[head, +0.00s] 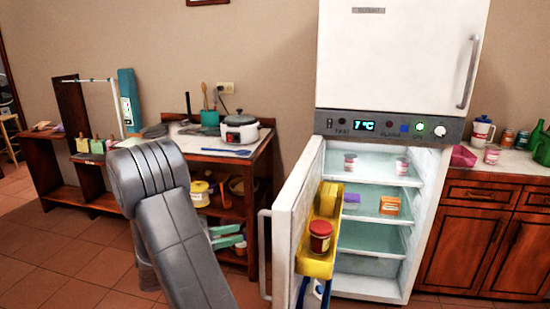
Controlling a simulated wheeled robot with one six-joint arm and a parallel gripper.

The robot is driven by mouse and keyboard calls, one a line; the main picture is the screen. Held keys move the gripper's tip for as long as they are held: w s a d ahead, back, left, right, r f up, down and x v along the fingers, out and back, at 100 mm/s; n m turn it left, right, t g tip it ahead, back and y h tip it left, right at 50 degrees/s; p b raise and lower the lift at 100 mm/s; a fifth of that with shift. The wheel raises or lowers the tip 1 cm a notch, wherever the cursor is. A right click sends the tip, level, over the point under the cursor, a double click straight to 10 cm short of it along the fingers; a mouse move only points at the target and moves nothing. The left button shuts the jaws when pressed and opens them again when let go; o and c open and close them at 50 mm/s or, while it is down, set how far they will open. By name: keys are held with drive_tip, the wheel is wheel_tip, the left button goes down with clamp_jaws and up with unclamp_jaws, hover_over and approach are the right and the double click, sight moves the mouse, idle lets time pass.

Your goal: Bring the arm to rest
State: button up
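My grey arm rises from the bottom of the head view, left of centre, and bends at its top joint in front of the wooden side table. My gripper cannot be made out; the end of the arm is hidden or out of the picture. The white fridge (427,190) stands right of centre. Its lower door (291,225) is open and swung out toward me.
A yellow door shelf (316,266) holds a red jar (320,236). Small cups and boxes stand on the fridge shelves. A side table (205,149) bears a white rice cooker (240,130). A wooden counter (475,231) is at right. Tiled floor is clear at lower left.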

sight(262, 229)
drive_tip(key=x, duration=0.8)
drive_tip(key=shift+d, duration=0.3)
